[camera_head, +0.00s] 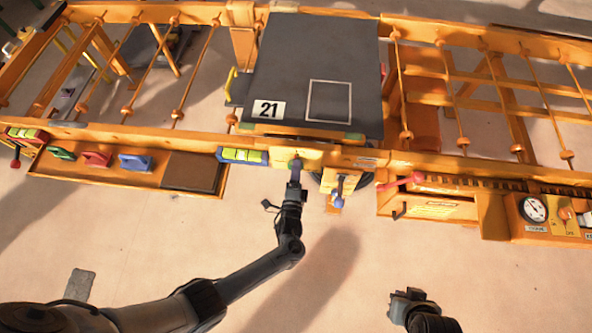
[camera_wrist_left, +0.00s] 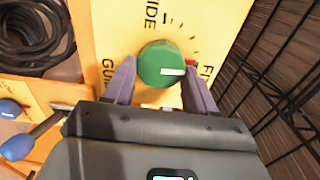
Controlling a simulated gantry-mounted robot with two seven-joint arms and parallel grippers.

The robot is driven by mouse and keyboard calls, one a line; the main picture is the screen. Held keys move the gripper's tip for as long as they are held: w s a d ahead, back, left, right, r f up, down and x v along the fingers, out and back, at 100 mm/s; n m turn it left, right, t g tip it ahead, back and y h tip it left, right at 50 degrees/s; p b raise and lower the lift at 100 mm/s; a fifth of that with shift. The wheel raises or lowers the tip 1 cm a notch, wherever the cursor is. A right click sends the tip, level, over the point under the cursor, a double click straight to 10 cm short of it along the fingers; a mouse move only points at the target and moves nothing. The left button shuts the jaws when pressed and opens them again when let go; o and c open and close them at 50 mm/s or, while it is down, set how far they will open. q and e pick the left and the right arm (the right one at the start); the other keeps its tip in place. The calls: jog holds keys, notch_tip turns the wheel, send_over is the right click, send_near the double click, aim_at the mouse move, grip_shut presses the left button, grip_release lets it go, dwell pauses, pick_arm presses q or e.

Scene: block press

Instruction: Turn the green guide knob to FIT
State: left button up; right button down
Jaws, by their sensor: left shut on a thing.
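The green guide knob (camera_wrist_left: 158,64) sits on a yellow panel (camera_head: 310,157) below the dark press plate. It also shows in the head view (camera_head: 296,162). My left gripper (camera_head: 295,176) is at the knob. In the left wrist view the left gripper (camera_wrist_left: 160,75) has a finger on each side of the knob and is shut on it. The knob's white mark points right, toward the lettering FIT (camera_wrist_left: 207,76). The lettering WIDE (camera_wrist_left: 152,15) stands above the knob. My right gripper (camera_head: 404,300) is at the lower right, away from the panel; its jaws are unclear.
A blue-tipped lever (camera_head: 338,183) stands just right of the knob panel. A red-handled lever (camera_head: 415,178) and a gauge (camera_head: 533,208) are farther right.

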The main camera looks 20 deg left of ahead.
pick_arm(q)
jog(key=shift+m, duration=0.8)
jog(key=shift+f, duration=0.1)
jog(key=o, duration=1)
jog(key=p+v, duration=0.2)
jog(key=v, duration=0.9)
jog(key=shift+p, duration=0.4)
jog(key=shift+w, duration=0.1)
